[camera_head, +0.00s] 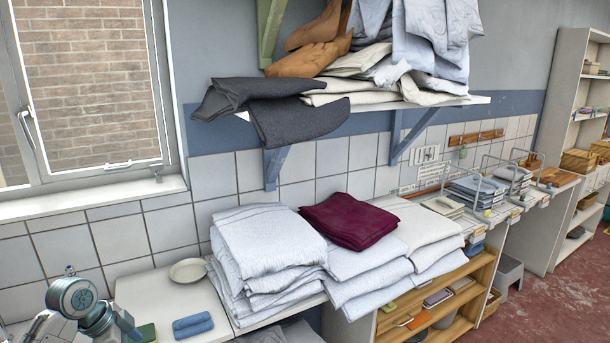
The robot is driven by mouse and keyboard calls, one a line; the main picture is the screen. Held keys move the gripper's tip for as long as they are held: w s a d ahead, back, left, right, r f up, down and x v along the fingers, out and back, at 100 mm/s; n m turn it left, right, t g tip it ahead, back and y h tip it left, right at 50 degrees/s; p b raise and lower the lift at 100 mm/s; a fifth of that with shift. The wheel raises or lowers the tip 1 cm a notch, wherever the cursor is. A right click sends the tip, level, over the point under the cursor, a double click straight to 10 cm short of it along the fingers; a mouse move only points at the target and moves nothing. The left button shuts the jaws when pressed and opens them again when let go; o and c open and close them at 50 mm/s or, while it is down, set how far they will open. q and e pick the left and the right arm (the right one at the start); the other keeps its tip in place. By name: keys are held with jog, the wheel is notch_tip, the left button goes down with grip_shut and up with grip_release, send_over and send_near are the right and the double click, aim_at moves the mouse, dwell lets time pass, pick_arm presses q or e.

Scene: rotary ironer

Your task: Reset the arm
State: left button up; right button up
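A grey metal arm joint with a teal disc shows at the lower left corner of the head view. It looks like part of my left arm, beside the near end of the white worktop. My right arm and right gripper are not in the picture.
Stacked white linens (262,245) and a folded maroon cloth (348,219) fill the worktop's middle. A plate (188,270) and a blue rolled towel (193,325) lie near the arm. A loaded wall shelf (470,100) overhangs.

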pick_arm(q)
jog(key=s+d+f+n+y, duration=0.2)
jog(key=s+d+f+n, duration=0.2)
jog(key=s+d+f, duration=0.7)
jog(key=s+d+f+n+t+y, duration=0.15)
jog(key=s+n, duration=0.45)
jog(key=s, duration=1.1)
notch_tip(320, 180, down, 29)
jog(key=w+a+g+b, duration=0.1)
jog(key=a+g+b, duration=0.1)
jog(key=s+a+f, duration=0.1)
jog(key=s+f, duration=0.8)
jog(key=f, duration=0.2)
jog(key=s+f+n, duration=0.1)
jog(key=s+f, duration=0.8)
jog(key=f, duration=0.3)
jog(key=shift+s+a+g+y+b, duration=0.35)
jog(key=shift+a+y+b, duration=0.05)
jog(key=shift+y+b, duration=0.05)
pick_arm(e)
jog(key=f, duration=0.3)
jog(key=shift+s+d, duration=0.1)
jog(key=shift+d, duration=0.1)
